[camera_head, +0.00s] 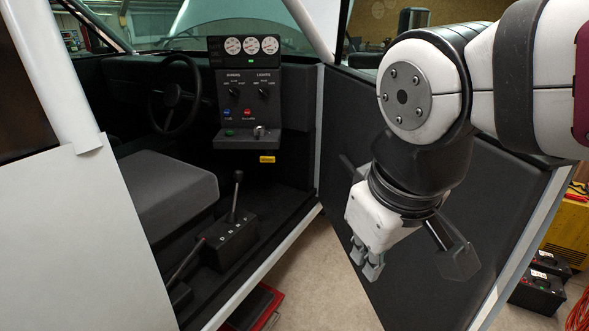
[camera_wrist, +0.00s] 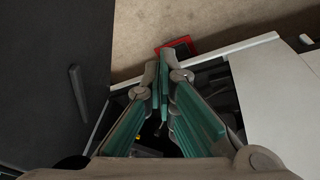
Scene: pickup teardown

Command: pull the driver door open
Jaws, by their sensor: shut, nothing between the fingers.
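The driver door (camera_head: 415,295) stands swung open on the right of the head view, its black inner panel facing me and a light edge along its outer side. In the wrist view the door (camera_wrist: 45,50) fills the left side, with a dark pull handle (camera_wrist: 77,93) on it. My gripper (camera_head: 366,264) hangs in front of the inner panel, over the door opening side. In the wrist view its fingertips (camera_wrist: 163,62) are together, with nothing between them, and apart from the handle. My arm hides part of the door.
The cab opening shows a grey seat (camera_head: 165,190), steering wheel (camera_head: 175,95), control panel (camera_head: 248,95) and gear lever (camera_head: 235,200). A white body panel (camera_head: 80,240) stands at left. Black batteries (camera_head: 540,290) and a yellow box (camera_head: 570,225) sit beyond the door. Bare floor lies below the gripper.

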